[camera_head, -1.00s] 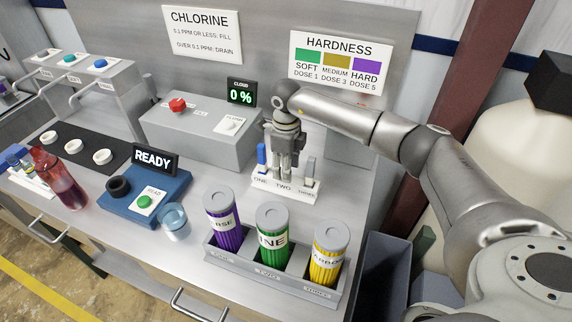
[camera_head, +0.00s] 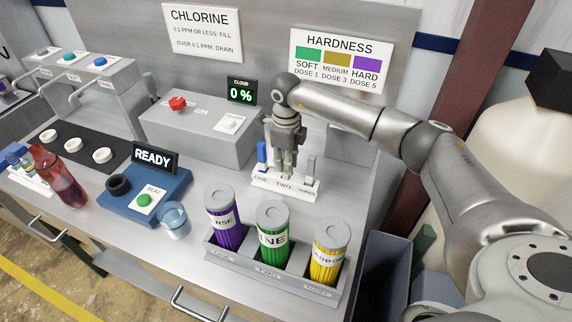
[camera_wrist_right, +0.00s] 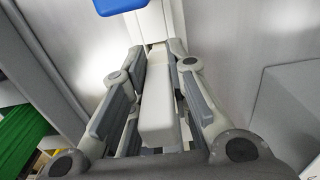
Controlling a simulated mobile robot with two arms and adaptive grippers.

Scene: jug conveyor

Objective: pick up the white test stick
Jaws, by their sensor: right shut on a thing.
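The white test stick (camera_wrist_right: 157,110) stands between the fingers of my right gripper (camera_head: 284,172) in the right wrist view. The fingers are shut on it from both sides. In the head view the gripper points down at the middle place, marked TWO, of the small white rack (camera_head: 268,185), and hides most of the stick. My left gripper is not in view.
A grey holder (camera_head: 262,268) with purple, green and yellow canisters stands in front of the rack. A glass cup (camera_head: 173,217) and the blue READY device (camera_head: 170,190) are left.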

